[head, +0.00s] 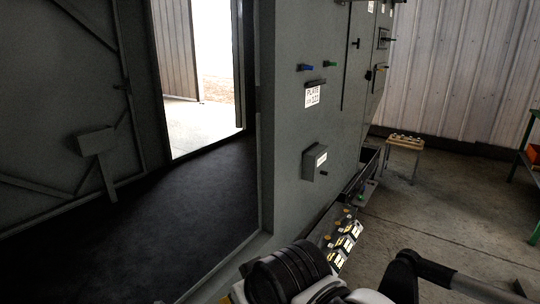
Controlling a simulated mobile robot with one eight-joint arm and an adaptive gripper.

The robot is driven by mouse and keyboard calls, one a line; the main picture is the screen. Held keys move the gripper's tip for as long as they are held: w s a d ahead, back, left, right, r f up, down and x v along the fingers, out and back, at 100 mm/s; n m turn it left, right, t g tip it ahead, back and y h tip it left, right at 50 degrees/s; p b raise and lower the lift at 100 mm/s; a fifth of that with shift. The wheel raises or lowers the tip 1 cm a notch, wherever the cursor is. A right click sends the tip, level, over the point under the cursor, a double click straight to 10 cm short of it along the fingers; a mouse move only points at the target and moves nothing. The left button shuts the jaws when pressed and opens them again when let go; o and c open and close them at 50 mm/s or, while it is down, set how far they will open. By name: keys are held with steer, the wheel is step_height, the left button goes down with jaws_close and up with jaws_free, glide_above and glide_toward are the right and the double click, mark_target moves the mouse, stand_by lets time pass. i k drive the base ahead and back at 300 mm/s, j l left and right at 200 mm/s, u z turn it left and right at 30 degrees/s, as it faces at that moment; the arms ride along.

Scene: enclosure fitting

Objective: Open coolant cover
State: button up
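A grey machine enclosure (290,120) fills the middle of the head view. A small grey box with a white label and a dark knob (315,162) sticks out of its side, low down, and looks closed. The label is too small to read, so I cannot tell whether this box is the coolant cover. Parts of my arm show along the bottom edge, below and in front of the enclosure. The fingers of my gripper are not in view.
A plate sign (313,95) and blue and green fittings sit higher on the enclosure. Several yellow-and-black items (343,238) line its foot. A small stool (404,145) stands behind on open concrete floor. A green-framed rack (530,165) is at the right edge. An open doorway (198,80) is at left.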

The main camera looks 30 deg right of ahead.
mark_target(325, 165)
steer(key=z, duration=1.35)
steer(key=i+l+u, duration=0.25)
steer(key=i+l, duration=0.45)
